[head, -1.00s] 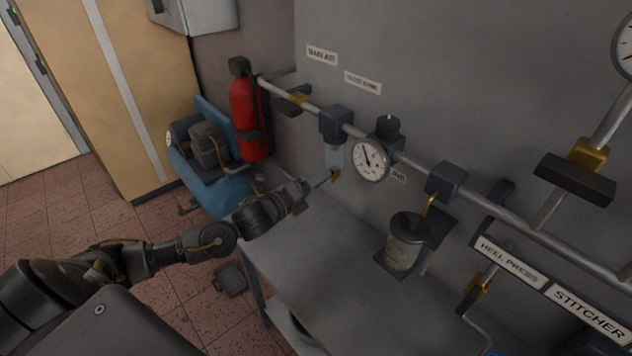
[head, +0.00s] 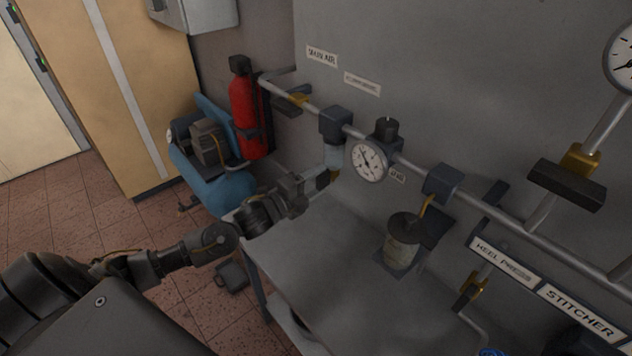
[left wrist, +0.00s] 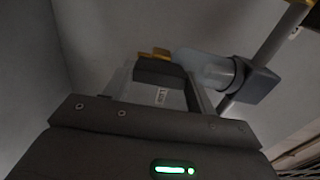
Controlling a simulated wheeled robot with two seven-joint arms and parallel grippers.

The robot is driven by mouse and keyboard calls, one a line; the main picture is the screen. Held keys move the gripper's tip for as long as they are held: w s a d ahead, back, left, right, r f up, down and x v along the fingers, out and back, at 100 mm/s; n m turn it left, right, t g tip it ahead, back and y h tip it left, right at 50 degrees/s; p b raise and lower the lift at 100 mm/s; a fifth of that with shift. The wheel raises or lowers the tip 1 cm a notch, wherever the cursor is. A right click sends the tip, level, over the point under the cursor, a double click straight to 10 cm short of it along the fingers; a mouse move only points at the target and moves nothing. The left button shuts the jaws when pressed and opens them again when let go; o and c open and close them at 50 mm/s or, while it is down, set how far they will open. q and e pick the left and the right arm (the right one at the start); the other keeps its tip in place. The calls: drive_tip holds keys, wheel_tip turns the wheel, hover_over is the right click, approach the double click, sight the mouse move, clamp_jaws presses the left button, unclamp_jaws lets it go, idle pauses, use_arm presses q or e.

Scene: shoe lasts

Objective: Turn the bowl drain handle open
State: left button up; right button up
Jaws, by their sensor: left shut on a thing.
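The clear filter bowl (head: 333,157) hangs under a dark block on the wall pipe, and it also shows in the left wrist view (left wrist: 207,70). A brass drain fitting (left wrist: 154,53) sits at its lower end, with the dark drain handle (left wrist: 158,73) on it. My left gripper (head: 323,182) is at the bottom of the bowl. In the left wrist view its two fingers (left wrist: 160,88) stand either side of the handle and are shut on it. In the head view the gripper mostly hides the handle. My right gripper is not in view.
A round gauge (head: 368,160) is on the pipe just right of the bowl. A grey bench (head: 330,262) lies below. A red extinguisher (head: 247,112) and a blue compressor (head: 222,190) stand at the left.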

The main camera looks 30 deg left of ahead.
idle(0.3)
use_arm(q)
drive_tip(key=o, duration=1)
drive_tip(key=shift+s+a+f, duration=0.1)
drive_tip(key=shift+s, duration=0.15)
drive_tip(key=shift+b+v, duration=1.9)
drive_tip(key=shift+v, duration=3.25)
